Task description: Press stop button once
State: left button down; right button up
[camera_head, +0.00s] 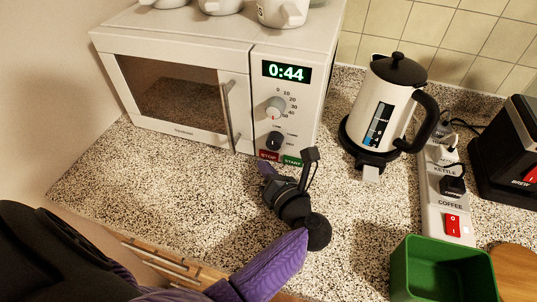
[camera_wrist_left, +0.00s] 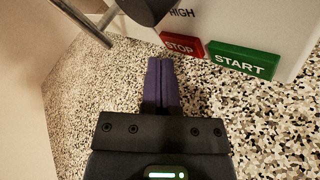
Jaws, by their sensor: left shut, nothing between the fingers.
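The white microwave (camera_head: 180,20) stands at the back left of the counter, its display (camera_head: 286,72) reading 0:44. The red STOP button (camera_head: 269,155) is at the bottom of its panel, left of the green START button (camera_head: 292,160). Both also show in the left wrist view, STOP (camera_wrist_left: 182,46) and START (camera_wrist_left: 240,62). My left gripper (camera_head: 265,168) is shut and empty, its purple fingers just in front of the STOP button. In the left wrist view the fingertips (camera_wrist_left: 161,62) are near STOP's lower left corner; I cannot tell whether they touch. My right gripper is out of view.
A white kettle (camera_head: 380,105) stands right of the microwave. A power strip (camera_head: 437,190) with plugs and a red switch runs farther right, near a dark coffee maker (camera_head: 510,155). A green bin (camera_head: 440,262) is at the front right. Mugs sit on the microwave.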

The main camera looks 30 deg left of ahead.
pick_arm(q)
jog(key=shift+w+a, duration=0.1)
jog(key=shift+w, duration=0.3)
jog(key=shift+w+a+b, duration=0.1)
jog(key=shift+w+b, duration=0.3)
jog(key=shift+b, duration=0.05)
dwell(0.4)
jog(key=shift+s, duration=0.1)
jog(key=shift+s+d+p, duration=0.2)
jog(key=shift+s+p, duration=0.15)
jog(key=shift+s, duration=0.4)
